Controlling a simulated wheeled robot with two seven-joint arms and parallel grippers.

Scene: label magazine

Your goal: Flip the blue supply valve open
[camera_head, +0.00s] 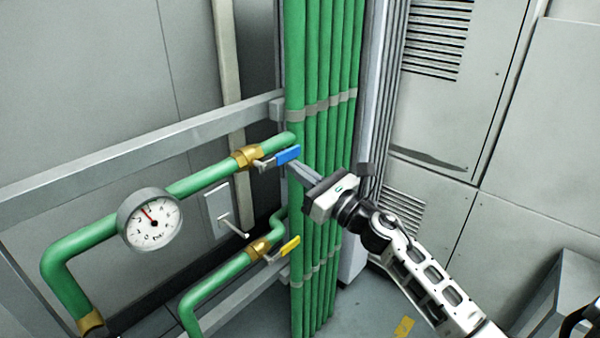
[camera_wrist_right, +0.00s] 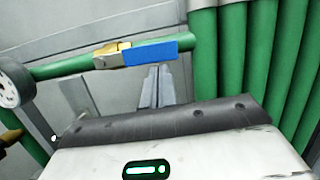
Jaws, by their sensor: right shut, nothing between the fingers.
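The blue valve handle (camera_head: 288,155) sits on a brass valve body (camera_head: 246,157) on the upper green pipe. The handle points right and looks roughly in line with the pipe. In the right wrist view the blue handle (camera_wrist_right: 150,51) lies across the pipe's front, just beyond the fingertips. My right gripper (camera_head: 292,167) is shut and empty, its tips just below the handle's free end. I cannot tell whether they touch it. The closed fingers also show in the right wrist view (camera_wrist_right: 156,75). My left gripper is out of view.
A yellow-handled valve (camera_head: 290,246) is on the lower pipe. A round gauge (camera_head: 150,219) is on the left. A bundle of vertical green pipes (camera_head: 325,70) stands right behind the gripper. A grey rail (camera_head: 130,158) runs behind the upper pipe. Grey cabinets (camera_head: 550,120) fill the right.

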